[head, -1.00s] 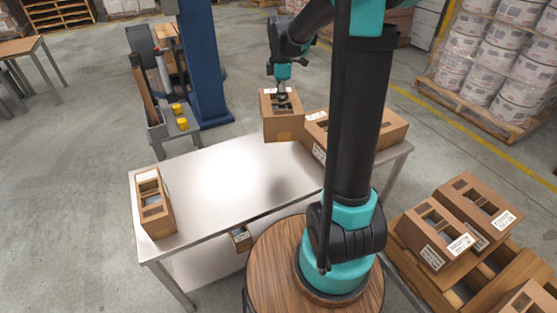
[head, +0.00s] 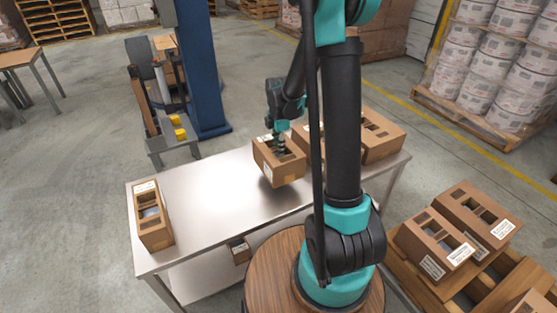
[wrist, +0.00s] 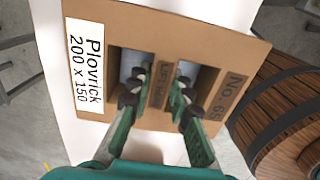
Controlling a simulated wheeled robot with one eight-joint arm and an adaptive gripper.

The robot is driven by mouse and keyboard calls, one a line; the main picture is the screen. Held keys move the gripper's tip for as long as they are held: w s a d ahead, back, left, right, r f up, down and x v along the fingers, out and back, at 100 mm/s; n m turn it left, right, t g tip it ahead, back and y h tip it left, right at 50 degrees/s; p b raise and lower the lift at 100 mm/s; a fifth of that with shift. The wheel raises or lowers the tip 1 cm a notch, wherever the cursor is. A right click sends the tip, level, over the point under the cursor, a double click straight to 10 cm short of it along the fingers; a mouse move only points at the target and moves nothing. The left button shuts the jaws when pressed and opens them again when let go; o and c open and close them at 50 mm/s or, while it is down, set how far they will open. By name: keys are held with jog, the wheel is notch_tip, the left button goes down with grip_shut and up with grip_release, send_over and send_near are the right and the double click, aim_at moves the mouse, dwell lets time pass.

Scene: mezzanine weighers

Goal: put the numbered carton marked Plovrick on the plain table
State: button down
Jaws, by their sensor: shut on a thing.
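My gripper (head: 279,152) is shut on the carton marked Plovrick (head: 278,172), over the right part of the pale metal table (head: 215,195). In the wrist view the carton (wrist: 215,50) shows a white label reading "Plovrick 200 x 150" and a number that looks like "No. 65". The fingers (wrist: 160,95) reach into its two openings and close on the bar marked "LIFT HERE". The carton looks about level, low over the tabletop; I cannot tell whether it touches. A wooden-topped table (head: 22,45) stands far left.
Another carton (head: 152,215) stands at the metal table's left end, and more (head: 380,140) at its right end. A small box (head: 240,250) is on the lower shelf. Cartons (head: 435,245) lie on a pallet at right. A blue column (head: 203,70) stands behind. The table's middle is clear.

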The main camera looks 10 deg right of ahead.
jog(key=shift+f, duration=2.9)
jog(key=c, duration=1.4)
grip_release()
jog(key=shift+f, duration=0.1)
notch_tip(320, 180, up, 12)
jog(key=shift+r, duration=0.1)
jog(key=s+d+f+m+t, duration=0.1)
jog(key=s+d+m+t, duration=0.1)
jog(key=s+m, duration=0.8)
jog(key=s+d+f+m+t, duration=0.1)
jog(key=s+d+m+t, duration=0.1)
jog(key=s+m, duration=0.9)
jog(key=shift+s+d+m, duration=0.3)
jog(key=shift+s+d, duration=0.1)
